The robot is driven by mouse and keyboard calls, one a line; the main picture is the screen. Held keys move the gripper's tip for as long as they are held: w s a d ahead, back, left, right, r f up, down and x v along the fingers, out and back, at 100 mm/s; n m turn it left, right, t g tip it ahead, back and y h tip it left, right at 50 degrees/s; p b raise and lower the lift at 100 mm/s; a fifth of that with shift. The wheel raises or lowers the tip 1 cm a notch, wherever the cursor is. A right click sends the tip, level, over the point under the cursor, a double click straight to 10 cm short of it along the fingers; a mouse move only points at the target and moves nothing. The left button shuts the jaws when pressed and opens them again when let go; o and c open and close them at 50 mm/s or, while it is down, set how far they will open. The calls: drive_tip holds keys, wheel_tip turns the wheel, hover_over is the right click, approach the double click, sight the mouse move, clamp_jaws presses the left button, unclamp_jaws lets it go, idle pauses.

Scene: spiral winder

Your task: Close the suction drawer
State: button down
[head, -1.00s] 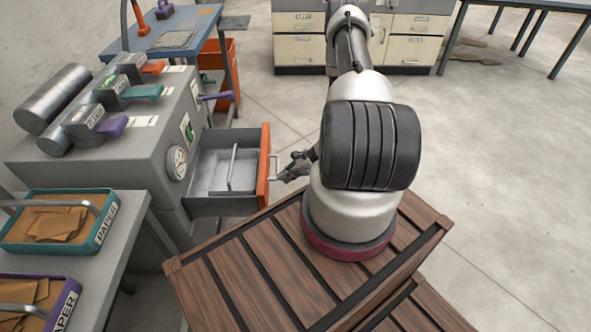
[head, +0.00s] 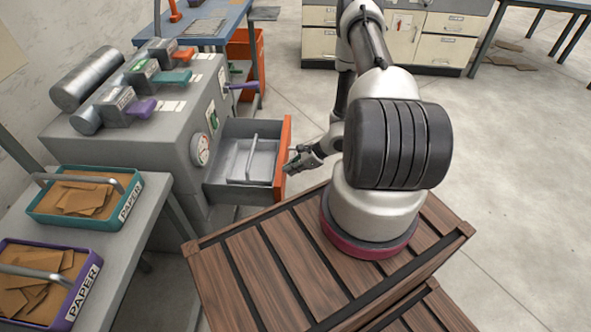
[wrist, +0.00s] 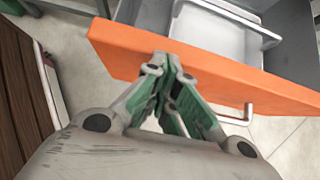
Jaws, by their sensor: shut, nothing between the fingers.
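The suction drawer (head: 228,195) stands pulled out of the grey machine (head: 180,135), with an orange front panel (head: 282,155). A grey tray with a bar handle (head: 250,160) sits inside it. My gripper (head: 290,162) is at the outer face of the orange front. In the wrist view, my gripper's green fingers (wrist: 165,62) are shut together and empty, with their tips over the top part of the orange front (wrist: 205,68). I cannot tell if they touch it. The drawer's metal handle (wrist: 240,115) shows to the right of the fingers, not held.
Levers in orange, teal (head: 172,76) and purple sit on the machine's top. A side table holds a teal paper tray (head: 80,222) and a purple paper tray (head: 62,318). A blue table (head: 205,28) and an orange bin (head: 245,55) stand behind. Floor at right is clear.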

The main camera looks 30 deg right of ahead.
drive_tip(key=w+a, duration=0.7)
drive_tip(key=a, duration=0.4)
drive_tip(key=w+a, duration=0.8)
drive_tip(key=a, duration=0.3)
drive_tip(key=shift+a, duration=0.2)
drive_tip(key=shift+d, duration=0.1)
